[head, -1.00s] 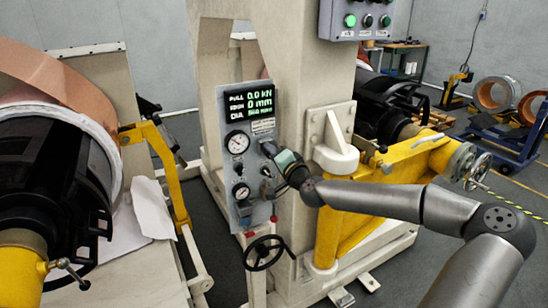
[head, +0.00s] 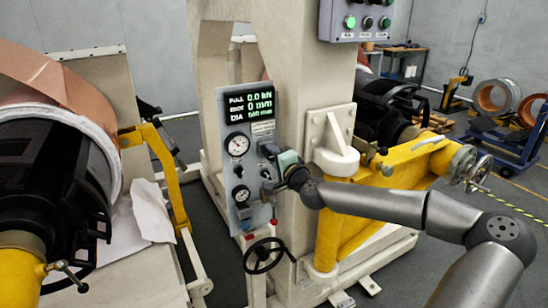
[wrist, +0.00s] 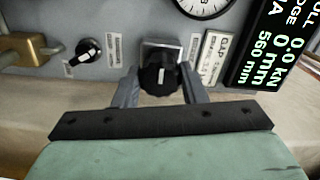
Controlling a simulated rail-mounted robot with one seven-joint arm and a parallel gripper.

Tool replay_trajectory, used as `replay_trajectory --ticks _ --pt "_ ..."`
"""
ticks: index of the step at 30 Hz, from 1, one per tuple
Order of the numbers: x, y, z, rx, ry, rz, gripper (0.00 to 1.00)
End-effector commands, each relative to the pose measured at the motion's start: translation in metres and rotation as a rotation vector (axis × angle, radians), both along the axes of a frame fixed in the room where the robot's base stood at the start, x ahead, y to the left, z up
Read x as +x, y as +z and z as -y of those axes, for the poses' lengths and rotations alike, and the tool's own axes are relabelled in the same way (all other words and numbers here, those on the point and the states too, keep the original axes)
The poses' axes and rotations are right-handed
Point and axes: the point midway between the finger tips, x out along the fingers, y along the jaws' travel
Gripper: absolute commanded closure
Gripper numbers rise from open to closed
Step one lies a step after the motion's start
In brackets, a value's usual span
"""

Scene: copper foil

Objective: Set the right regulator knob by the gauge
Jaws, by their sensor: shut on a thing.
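A black regulator knob (wrist: 160,76) with a white pointer mark sits on a square base on the grey panel. My gripper (wrist: 157,90) is shut on it, one finger on each side, in the wrist view. In the head view my gripper (head: 274,154) reaches the panel (head: 228,212) from the right, beside the upper round gauge (head: 237,144), and mostly covers the knob. That gauge has a white dial with a dark needle; its exact reading is too small to tell. Only its lower edge (wrist: 205,6) shows in the wrist view.
A smaller black selector (wrist: 90,50) and a brass fitting (wrist: 25,48) sit left of the knob in the wrist view. A lower gauge (head: 241,193) and a display (head: 250,104) share the panel. A black handwheel (head: 265,255) stands below; a yellow arm (head: 390,185) lies right.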

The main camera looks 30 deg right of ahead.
Motion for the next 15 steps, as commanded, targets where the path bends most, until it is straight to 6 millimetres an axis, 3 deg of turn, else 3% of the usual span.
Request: replay_trajectory --ticks 1,2,3,15 --pt "-0.0001 -0.0005 0.0002 0.0 0.0 -0.001 0.85" --pt "-0.0001 -0.0005 0.0002 0.0 0.0 -0.001 0.54" --pt "-0.0001 -0.0004 0.0002 -0.001 0.0 -0.001 0.42" --pt "-0.0063 -0.0006 0.0013 -0.001 -0.001 0.0 0.41"
